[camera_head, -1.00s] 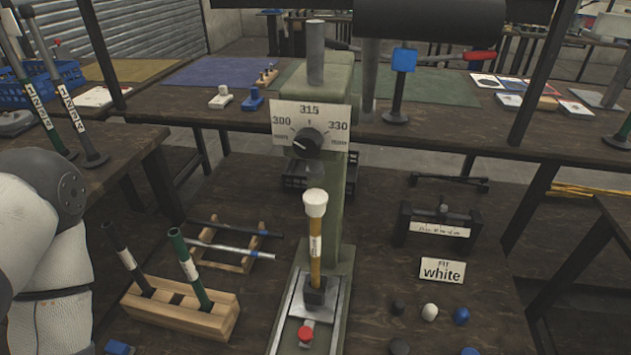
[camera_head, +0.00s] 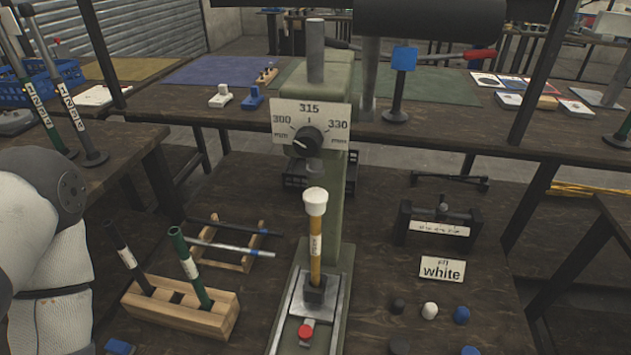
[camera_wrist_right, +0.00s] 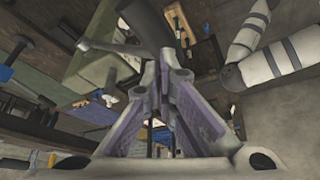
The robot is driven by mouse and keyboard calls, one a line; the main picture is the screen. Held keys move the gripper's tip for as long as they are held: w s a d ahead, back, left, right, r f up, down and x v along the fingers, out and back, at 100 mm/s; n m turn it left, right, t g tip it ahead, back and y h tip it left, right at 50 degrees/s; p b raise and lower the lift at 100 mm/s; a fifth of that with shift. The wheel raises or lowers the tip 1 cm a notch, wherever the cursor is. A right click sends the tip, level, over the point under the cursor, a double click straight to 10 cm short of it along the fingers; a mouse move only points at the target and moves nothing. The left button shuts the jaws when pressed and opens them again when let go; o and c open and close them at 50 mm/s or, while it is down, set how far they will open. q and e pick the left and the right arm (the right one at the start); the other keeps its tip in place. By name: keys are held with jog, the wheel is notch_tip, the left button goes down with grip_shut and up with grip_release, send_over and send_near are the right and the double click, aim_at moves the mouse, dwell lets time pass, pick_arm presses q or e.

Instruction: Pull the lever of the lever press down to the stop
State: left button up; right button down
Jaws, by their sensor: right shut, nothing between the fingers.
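The green lever press (camera_head: 333,180) stands in the middle of the head view. Its lever has a grey arm (camera_head: 370,75) and a thick black grip (camera_head: 455,18) across the top edge. In the right wrist view the lever arm (camera_wrist_right: 115,47) leads from the green press head to the black grip (camera_wrist_right: 143,20). My right gripper (camera_wrist_right: 166,62) is shut and empty, its tips close to the grip; I cannot tell whether they touch. It is outside the head view. My left gripper is out of view; only my left arm shows at the left.
A yellow rod with a white cap (camera_head: 315,202) stands upright in the press fixture, below a dial plate (camera_head: 311,122). A wooden block (camera_head: 185,308) holding rods is left of the press. A "white" card (camera_head: 442,269) and several caps lie right.

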aim_at(410, 25)
jog(key=shift+s+f, duration=0.1)
jog(key=shift+f, duration=0.75)
jog(key=shift+s+a+f, duration=0.1)
jog(key=shift+s+f, duration=0.25)
jog(key=shift+f, duration=0.4)
jog(key=shift+s+a+f, duration=0.1)
jog(key=shift+s+f, duration=0.25)
jog(key=shift+f, duration=0.35)
jog(key=f, duration=0.1)
jog(key=s+f, duration=0.1)
jog(key=f, duration=0.1)
jog(key=shift+s+a, duration=0.15)
jog(key=shift+s+a+f, duration=0.1)
jog(key=shift+s+f, duration=0.1)
jog(key=shift+f, duration=0.5)
jog(key=shift+s+a+f, duration=0.1)
jog(key=shift+s+f, duration=0.1)
jog(key=shift+f, duration=0.5)
jog(key=shift+s+f, duration=0.1)
